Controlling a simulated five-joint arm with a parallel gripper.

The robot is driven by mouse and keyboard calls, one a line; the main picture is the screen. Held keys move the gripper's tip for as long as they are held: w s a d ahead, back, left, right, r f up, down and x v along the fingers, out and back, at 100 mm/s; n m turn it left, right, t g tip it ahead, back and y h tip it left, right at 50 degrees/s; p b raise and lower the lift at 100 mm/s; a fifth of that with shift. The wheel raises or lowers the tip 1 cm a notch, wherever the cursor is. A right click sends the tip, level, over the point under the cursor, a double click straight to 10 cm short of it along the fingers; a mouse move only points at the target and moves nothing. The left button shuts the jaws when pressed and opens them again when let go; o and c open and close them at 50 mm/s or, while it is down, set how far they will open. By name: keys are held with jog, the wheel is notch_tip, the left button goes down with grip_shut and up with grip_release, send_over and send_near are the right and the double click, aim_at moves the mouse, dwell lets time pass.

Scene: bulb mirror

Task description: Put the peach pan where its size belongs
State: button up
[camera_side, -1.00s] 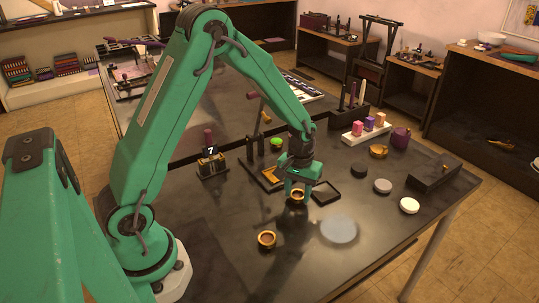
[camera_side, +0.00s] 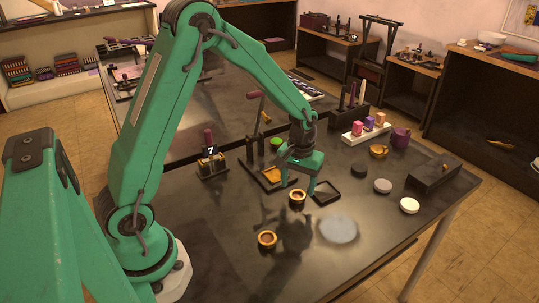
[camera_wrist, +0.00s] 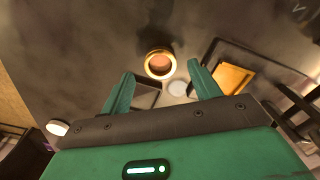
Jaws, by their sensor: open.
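A brass-rimmed round pan (camera_side: 297,197) stands upright on the dark table, just in front of my gripper (camera_side: 298,187). In the wrist view a brass-rimmed pan with a peach inside (camera_wrist: 160,64) lies beyond my open fingertips, apart from them. A second small brass-rimmed pan (camera_side: 267,239) stands nearer the front, and a larger brass one (camera_side: 378,151) stands at the back right. I cannot tell their inside colours well in the side view. My gripper is open and empty above the table.
A dark square frame (camera_side: 326,192) and a tray with an orange-yellow plate (camera_side: 270,177) flank my gripper. A pale round disc (camera_side: 339,229) lies in front. Black (camera_side: 358,170), grey (camera_side: 382,186) and white (camera_side: 409,205) pucks are at right. The front left is clear.

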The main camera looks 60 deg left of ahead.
aim_at(297, 198)
notch_tip(297, 198, up, 9)
dwell(0.4)
dwell(0.5)
jog(key=s+d+r+m+t, duration=0.1)
jog(key=s+r+m+t, duration=0.1)
jog(key=s+r, duration=0.4)
jog(key=s+d+r+m+t, duration=0.1)
jog(key=s+r+m+t, duration=0.2)
jog(key=s, duration=0.9)
notch_tip(297, 198, up, 3)
jog(key=shift+d+m, duration=0.3)
jog(key=shift+d, duration=0.1)
jog(key=shift+o, duration=0.2)
jog(key=shift+s+f+t, duration=0.1)
jog(key=shift+s+t, duration=0.2)
jog(key=shift+s, duration=0.4)
jog(key=shift+o, duration=0.4)
jog(key=shift+w, duration=0.15)
